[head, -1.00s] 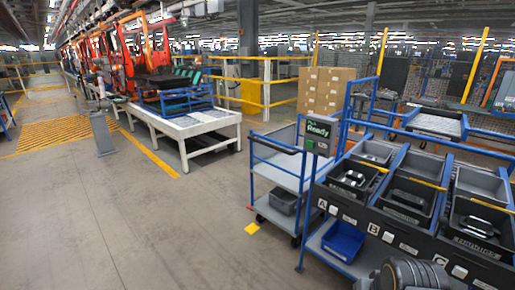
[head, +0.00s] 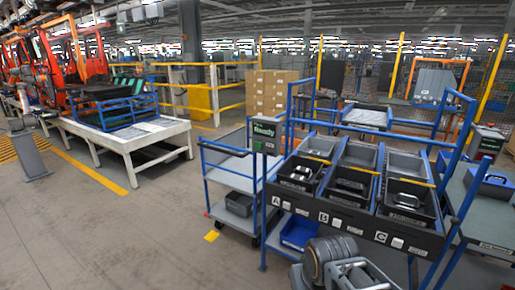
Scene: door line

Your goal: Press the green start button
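A dark sign reading "Ready" (head: 264,131) is mounted on the blue post at the left end of the bin rack. A small greenish patch (head: 258,146) shows at its lower edge; it is too small to tell whether it is the start button. My gripper (head: 362,277) is at the bottom edge, right of centre, in front of the rack and well apart from the sign. Its fingers are cut off or too unclear to tell open from shut.
The blue-framed rack holds dark bins (head: 349,184) above labels A, B and C. A blue cart (head: 230,178) stands to its left. A white platform (head: 125,137) bears a blue frame. A grey post (head: 28,158) stands far left.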

